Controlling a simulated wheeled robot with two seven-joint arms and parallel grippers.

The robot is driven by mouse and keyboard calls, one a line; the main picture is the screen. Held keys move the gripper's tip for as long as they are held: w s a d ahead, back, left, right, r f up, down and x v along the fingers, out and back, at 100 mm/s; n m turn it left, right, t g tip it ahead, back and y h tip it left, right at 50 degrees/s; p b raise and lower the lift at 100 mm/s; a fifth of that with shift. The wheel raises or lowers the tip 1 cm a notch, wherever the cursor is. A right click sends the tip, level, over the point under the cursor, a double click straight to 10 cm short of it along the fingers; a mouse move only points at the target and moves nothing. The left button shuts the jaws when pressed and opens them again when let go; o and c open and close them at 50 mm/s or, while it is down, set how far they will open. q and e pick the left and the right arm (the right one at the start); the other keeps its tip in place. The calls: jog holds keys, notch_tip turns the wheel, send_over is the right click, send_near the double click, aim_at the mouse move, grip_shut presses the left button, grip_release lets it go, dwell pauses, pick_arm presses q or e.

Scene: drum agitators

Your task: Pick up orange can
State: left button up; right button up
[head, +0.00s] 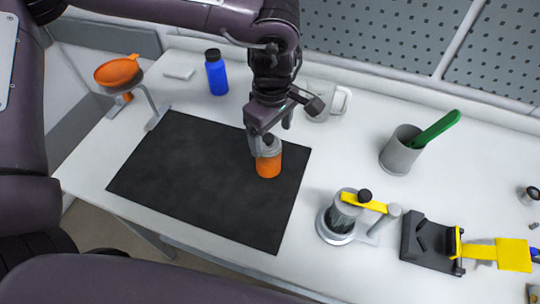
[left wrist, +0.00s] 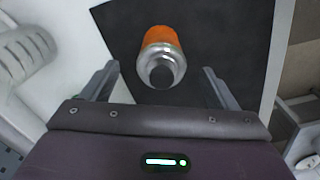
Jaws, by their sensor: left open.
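The orange can (head: 268,166) stands upright on the black mat (head: 200,185), near the mat's right edge. It has a grey metal top with a dark cap. In the left wrist view the can (left wrist: 160,40) shows from above, with its cap towards me. My left gripper (head: 270,140) comes down over the can from above. In the left wrist view its two fingers (left wrist: 160,85) are spread wide, one on each side, with space between them and the can. My right gripper is not in view.
A blue bottle (head: 217,73) and an orange funnel on a stand (head: 118,71) are at the back left. A grey cup with a green tool (head: 400,151), a metal device with a yellow lever (head: 340,220) and a black fixture (head: 430,243) stand to the right.

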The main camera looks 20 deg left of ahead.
aim_at(269, 148)
pick_arm(q)
jog(key=shift+s+a+f+p, duration=0.15)
jog(key=shift+f+p, duration=0.3)
jog(key=shift+f, duration=0.35)
jog(key=f, duration=0.1)
jog(key=f+p, duration=0.1)
jog(key=f, duration=0.1)
jog(key=shift+a+f, duration=0.2)
jog(key=shift+f, duration=0.1)
jog(key=shift+w+f, duration=0.2)
jog(key=shift+f, duration=0.2)
jog(key=shift+c, duration=0.4)
jog(key=shift+s, duration=0.1)
jog(key=shift+c, duration=1.1)
jog(key=c, duration=0.7)
jog(key=shift+c, duration=0.8)
jog(key=shift+r, duration=0.15)
